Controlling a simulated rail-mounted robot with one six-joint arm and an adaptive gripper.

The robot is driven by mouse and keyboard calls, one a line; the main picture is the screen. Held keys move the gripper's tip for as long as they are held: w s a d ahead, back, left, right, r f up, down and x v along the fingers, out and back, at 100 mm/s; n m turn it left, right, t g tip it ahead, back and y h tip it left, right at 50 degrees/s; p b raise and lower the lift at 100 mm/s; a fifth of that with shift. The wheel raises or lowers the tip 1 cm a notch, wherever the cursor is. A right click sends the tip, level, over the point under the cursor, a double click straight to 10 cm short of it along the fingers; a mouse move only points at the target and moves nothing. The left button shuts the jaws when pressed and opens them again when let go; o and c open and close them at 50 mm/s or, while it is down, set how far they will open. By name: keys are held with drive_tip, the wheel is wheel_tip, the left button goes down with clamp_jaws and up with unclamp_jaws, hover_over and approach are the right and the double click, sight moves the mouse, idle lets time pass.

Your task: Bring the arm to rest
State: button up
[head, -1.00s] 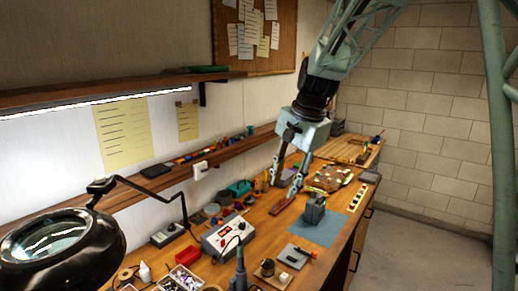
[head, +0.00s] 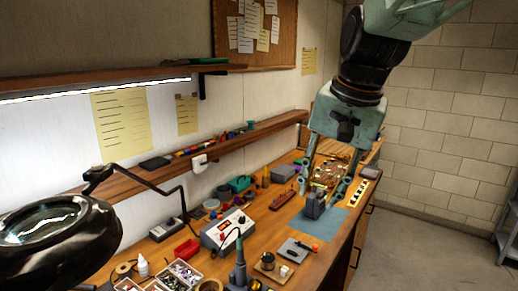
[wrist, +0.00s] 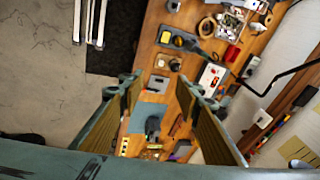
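My gripper (head: 326,188) hangs fingers down from the arm over the workbench, in the right half of the head view. Its two fingers are spread wide, with nothing between them. In the wrist view, my gripper (wrist: 162,92) also shows open, with both fingers well apart above the bench. In the head view, the fingers overlap a small grey block-like device (head: 314,207) on a blue mat (head: 326,224). The wrist view shows the gripper above the bench, apart from the device (wrist: 152,125).
The workbench (head: 335,262) holds a grey box with dials (head: 226,228), a parts tray (head: 185,274) and a reddish-brown long object (head: 282,201). A magnifier lamp (head: 60,230) stands front left. A shelf (head: 130,190) runs along the wall. Open floor (head: 410,250) lies right of the bench.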

drive_tip(key=s+d+f+n+b, duration=0.1)
drive_tip(key=s+d+f, duration=0.1)
drive_tip(key=s, duration=0.7)
drive_tip(key=s+d+f+n+h+b, duration=0.1)
drive_tip(key=s+d+f+n+b, duration=0.1)
drive_tip(key=s, duration=0.8)
drive_tip(key=s+d+f+n+b, duration=0.2)
drive_tip(key=s+d+f, duration=0.1)
drive_tip(key=s, duration=0.7)
drive_tip(key=shift+s+f+t, duration=0.15)
drive_tip(key=shift+t, duration=0.25)
